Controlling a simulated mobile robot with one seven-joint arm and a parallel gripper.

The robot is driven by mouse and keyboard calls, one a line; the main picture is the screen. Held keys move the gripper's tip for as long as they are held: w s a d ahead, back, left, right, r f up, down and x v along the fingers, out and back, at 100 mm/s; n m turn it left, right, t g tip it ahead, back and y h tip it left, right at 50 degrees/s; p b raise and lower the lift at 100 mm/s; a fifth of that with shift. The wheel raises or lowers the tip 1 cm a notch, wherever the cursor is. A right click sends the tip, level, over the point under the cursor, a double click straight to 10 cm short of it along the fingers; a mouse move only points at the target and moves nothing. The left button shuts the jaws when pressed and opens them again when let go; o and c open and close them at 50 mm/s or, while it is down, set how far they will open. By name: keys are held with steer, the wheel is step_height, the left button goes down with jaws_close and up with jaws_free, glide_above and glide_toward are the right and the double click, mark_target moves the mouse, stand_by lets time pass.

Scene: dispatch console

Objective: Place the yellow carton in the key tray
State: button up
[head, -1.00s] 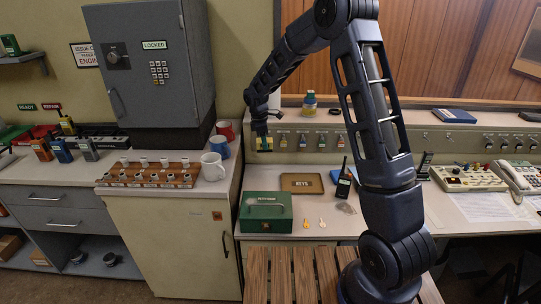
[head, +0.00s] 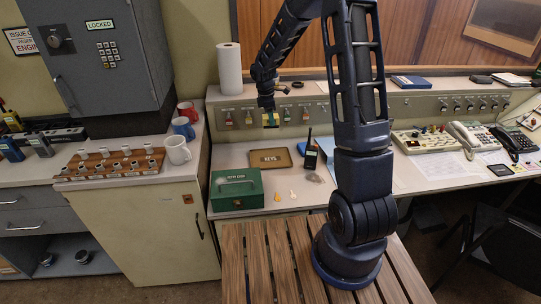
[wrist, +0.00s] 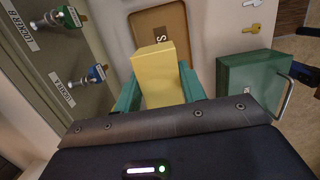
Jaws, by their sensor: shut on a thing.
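The yellow carton (wrist: 157,78) is between the green fingers of my gripper (wrist: 158,92) in the wrist view, and the fingers are shut on it. In the head view my gripper (head: 269,119) is small, with the yellow carton (head: 270,124) at its tip, held up in front of the console panel. The key tray (head: 270,158) is a brown, rimmed tray marked KEYS, lying on the desk below the gripper. In the wrist view the tray (wrist: 170,22) lies beyond the carton, which hides part of it.
A green cash box (head: 236,189) stands at the desk's front left of the tray. Two small keys (head: 284,195) lie in front of the tray. A black radio (head: 311,157) stands just right of it. Mugs (head: 177,149) and a paper roll (head: 229,69) are to the left.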

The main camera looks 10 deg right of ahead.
step_height(320, 180, down, 19)
steer(key=shift+r, duration=0.2)
stand_by(0.4)
steer(key=shift+f, duration=0.15)
steer(key=o, duration=1)
